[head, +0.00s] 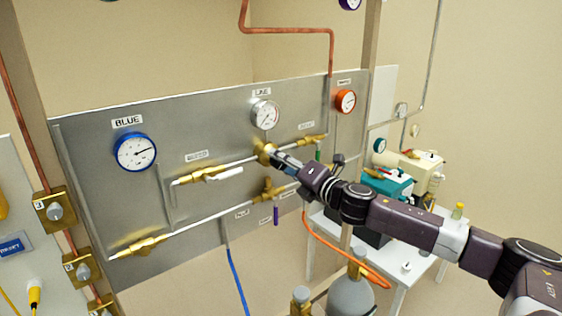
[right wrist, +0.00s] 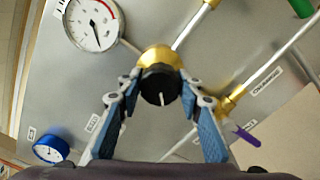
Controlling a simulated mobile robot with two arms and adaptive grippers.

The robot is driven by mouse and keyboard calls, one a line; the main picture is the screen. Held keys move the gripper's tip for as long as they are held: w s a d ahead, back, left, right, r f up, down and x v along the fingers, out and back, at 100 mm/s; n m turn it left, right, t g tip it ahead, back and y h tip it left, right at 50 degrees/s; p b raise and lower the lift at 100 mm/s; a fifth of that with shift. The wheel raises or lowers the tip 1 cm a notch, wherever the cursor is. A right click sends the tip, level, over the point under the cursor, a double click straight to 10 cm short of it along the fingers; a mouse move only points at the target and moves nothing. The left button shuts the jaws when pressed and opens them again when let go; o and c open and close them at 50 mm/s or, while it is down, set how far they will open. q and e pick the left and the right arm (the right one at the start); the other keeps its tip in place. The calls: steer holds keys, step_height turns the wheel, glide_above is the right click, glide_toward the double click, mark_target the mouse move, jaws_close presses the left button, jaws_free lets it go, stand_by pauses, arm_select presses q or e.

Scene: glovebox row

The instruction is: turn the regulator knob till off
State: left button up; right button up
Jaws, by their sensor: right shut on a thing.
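The regulator is a brass body (head: 264,152) on the grey metal panel, under the white gauge labelled LINE (head: 265,114). In the right wrist view the brass body (right wrist: 157,57) carries a black round knob (right wrist: 160,86) with a white pointer line running down the picture. My right gripper (right wrist: 160,92) is shut on this knob, one finger on each side of it. In the head view my right gripper (head: 282,160) meets the regulator from the right and hides the knob. The gauge also shows in the wrist view (right wrist: 92,24), its needle pointing down and right. My left gripper is out of view.
The panel (head: 90,130) also holds a blue gauge (head: 135,152), an orange gauge (head: 346,101), a brass valve with a pale handle (head: 210,174) and a purple-handled valve (head: 276,214). An orange hose (head: 335,250) and a grey cylinder (head: 350,298) are below my right arm.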

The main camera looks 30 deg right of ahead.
steer(key=o, duration=1.2)
steer(key=shift+c, duration=0.2)
steer(key=s, duration=1.2)
steer(key=shift+d, duration=0.45)
stand_by(0.8)
